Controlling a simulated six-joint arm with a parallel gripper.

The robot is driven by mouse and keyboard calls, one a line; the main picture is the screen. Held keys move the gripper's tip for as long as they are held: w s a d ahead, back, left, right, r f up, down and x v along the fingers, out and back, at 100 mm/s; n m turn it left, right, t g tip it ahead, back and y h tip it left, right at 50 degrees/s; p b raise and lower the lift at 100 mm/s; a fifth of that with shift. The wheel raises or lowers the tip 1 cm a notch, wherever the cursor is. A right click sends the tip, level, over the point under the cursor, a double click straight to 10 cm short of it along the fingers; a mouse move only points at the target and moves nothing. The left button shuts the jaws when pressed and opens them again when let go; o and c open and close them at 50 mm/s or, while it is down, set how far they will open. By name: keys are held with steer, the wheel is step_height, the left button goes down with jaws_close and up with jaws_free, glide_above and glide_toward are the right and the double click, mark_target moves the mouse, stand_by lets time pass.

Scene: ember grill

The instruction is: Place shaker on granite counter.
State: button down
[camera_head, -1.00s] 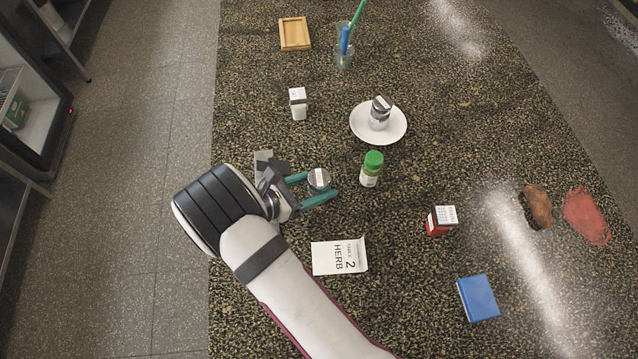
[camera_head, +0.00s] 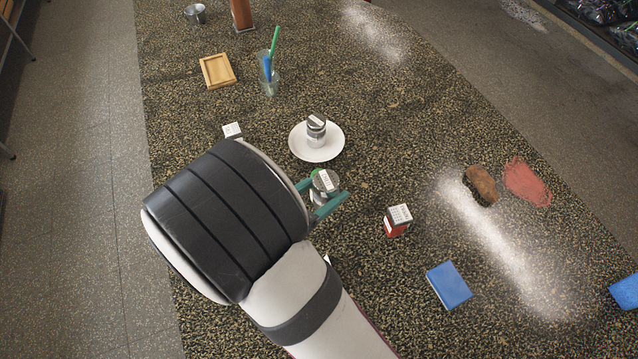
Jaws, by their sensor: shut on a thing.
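My gripper (camera_head: 327,197) has teal fingers shut on a shaker (camera_head: 325,180) with a silver lid and a white top label. The shaker appears raised above the speckled granite counter (camera_head: 410,125). Its lower part is mostly hidden by the fingers. A little green shows right beside its lid, likely the green-capped shaker, which is otherwise hidden behind it. Another silver-lidded shaker (camera_head: 316,128) stands on a white plate (camera_head: 334,152). A red shaker (camera_head: 397,221) with a labelled top stands to the right. A white-topped shaker (camera_head: 233,130) is partly hidden behind my arm.
A wooden tray (camera_head: 217,71) and a glass (camera_head: 270,85) with green and blue sticks stand farther back, with a metal cup (camera_head: 195,14) beyond. A blue block (camera_head: 449,285), brown patch (camera_head: 482,184) and red patch (camera_head: 527,182) lie right. The counter between plate and patches is clear.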

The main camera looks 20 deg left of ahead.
steer(key=shift+w+d+r, duration=0.1)
steer(key=shift+d, duration=0.1)
steer(key=w+d+m+g+h, duration=0.1)
steer(key=w+d, duration=0.7)
steer(key=w, duration=0.3)
steer(key=w+d+m+h, duration=0.1)
steer(key=w+d+h, duration=0.1)
steer(key=w+d, duration=0.75)
steer(key=w+d+m+g+h, duration=0.1)
steer(key=w+d, duration=0.2)
steer(key=d, duration=0.9)
steer(key=w+d+m+g, duration=0.1)
steer(key=w+d, duration=0.3)
steer(key=d, duration=0.8)
steer(key=w+a+f, duration=0.4)
steer(key=a, duration=0.1)
steer(key=w+a+f, duration=0.2)
steer(key=w, duration=0.1)
steer(key=shift+a+f, duration=0.3)
steer(key=shift+a, duration=0.1)
step_height(320, 180, down, 4)
steer(key=shift+w+a+f, duration=0.1)
steer(key=shift+a, duration=0.05)
steer(key=shift+f, duration=0.1)
